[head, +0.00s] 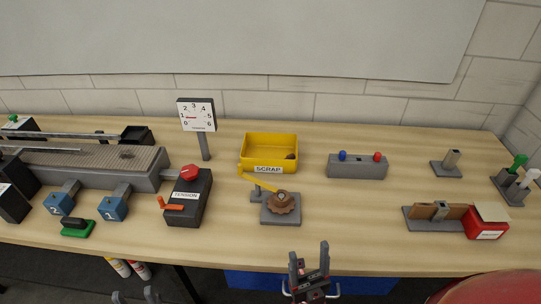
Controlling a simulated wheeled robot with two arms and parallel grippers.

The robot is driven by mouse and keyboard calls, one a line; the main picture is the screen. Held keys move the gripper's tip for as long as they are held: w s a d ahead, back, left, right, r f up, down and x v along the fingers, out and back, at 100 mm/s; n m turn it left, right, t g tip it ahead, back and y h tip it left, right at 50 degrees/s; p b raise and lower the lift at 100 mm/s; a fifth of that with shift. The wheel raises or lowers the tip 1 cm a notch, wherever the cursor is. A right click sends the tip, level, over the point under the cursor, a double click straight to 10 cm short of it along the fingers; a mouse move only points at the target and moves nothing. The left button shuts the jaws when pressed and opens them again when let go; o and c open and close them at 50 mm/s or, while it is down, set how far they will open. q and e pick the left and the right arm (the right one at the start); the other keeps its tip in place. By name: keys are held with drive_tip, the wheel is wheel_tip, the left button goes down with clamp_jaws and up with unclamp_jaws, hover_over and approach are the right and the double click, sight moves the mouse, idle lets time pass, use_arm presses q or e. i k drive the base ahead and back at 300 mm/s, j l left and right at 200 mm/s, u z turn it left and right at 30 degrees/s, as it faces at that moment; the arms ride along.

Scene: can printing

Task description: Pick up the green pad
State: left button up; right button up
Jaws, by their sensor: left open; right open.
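The green pad (78,230) lies near the front edge of the table at the left, with a black grip on top. It is just in front of two blue blocks marked 2 (58,204) and 1 (112,208). My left gripper (135,296) shows only its fingertips at the bottom edge of the view, open, apart from the pad and below and to its right. My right gripper (310,258) is open and empty in front of the table's edge near the middle.
A grey conveyor (90,165) stands behind the pad. To the right are a tension box (188,200) with an orange lever, a dial gauge (197,115), a yellow scrap bin (270,142), a button box (357,168) and a red box (485,226). The front middle-right tabletop is clear.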

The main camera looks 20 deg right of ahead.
sight(74, 228)
drive_tip(key=z, duration=2.1)
drive_tip(key=u, duration=2.65)
drive_tip(key=i+j, duration=0.1)
drive_tip(key=j, duration=0.6)
drive_tip(key=i+j, duration=0.1)
drive_tip(key=j, duration=1.25)
drive_tip(key=i+z, duration=0.05)
drive_tip(key=i, duration=0.05)
